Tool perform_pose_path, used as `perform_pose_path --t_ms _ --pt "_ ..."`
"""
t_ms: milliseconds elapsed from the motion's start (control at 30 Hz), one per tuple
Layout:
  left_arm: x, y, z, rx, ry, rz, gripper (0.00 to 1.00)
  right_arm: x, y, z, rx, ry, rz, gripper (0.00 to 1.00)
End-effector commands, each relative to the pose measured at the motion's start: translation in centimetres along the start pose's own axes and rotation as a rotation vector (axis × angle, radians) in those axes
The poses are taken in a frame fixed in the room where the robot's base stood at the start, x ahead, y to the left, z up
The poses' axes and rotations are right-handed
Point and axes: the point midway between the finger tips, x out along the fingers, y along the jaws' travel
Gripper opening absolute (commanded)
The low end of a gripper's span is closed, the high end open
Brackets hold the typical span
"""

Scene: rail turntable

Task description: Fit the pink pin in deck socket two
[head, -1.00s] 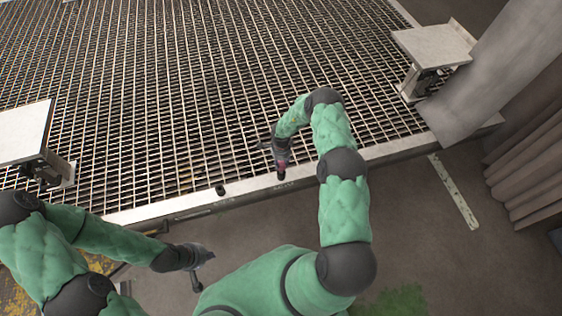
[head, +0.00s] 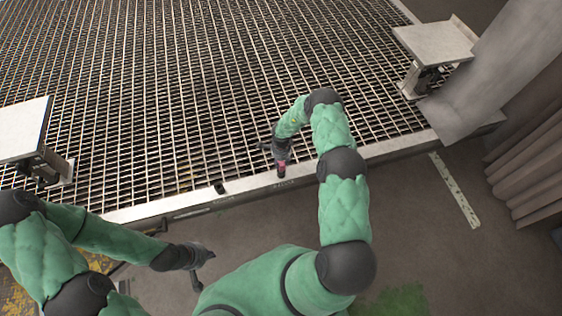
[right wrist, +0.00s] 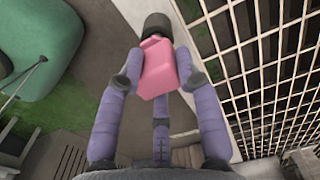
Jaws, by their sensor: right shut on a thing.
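The pink pin (right wrist: 158,68) is held between the fingers of my right gripper (right wrist: 157,82), which is shut on it. Its dark end (right wrist: 157,26) points away from the gripper. In the head view the pink pin (head: 282,168) shows small below my right gripper (head: 281,158), at the pale front edge beam (head: 345,160) of the deck. I cannot tell whether its end touches the beam. No socket opening shows clearly under it. My left gripper (head: 203,269) is open and empty, over the floor in front of the deck.
The deck is a wide metal grating (head: 150,90). A small dark piece (head: 220,188) sits on the front beam, left of the pin. Pale plates on stands are at the left (head: 22,128) and right (head: 435,45). A grey column (head: 500,70) stands at the right.

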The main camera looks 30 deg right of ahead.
Motion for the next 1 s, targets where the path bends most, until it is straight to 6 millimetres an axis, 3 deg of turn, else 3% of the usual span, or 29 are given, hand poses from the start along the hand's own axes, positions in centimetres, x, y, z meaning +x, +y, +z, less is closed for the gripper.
perform_pose_path --t_ms 1000 --pt "1.6 -0.6 -0.1 0.0 0.0 0.0 0.0 2.2 0.0 0.0 0.0 0.0 -0.001 0.0"
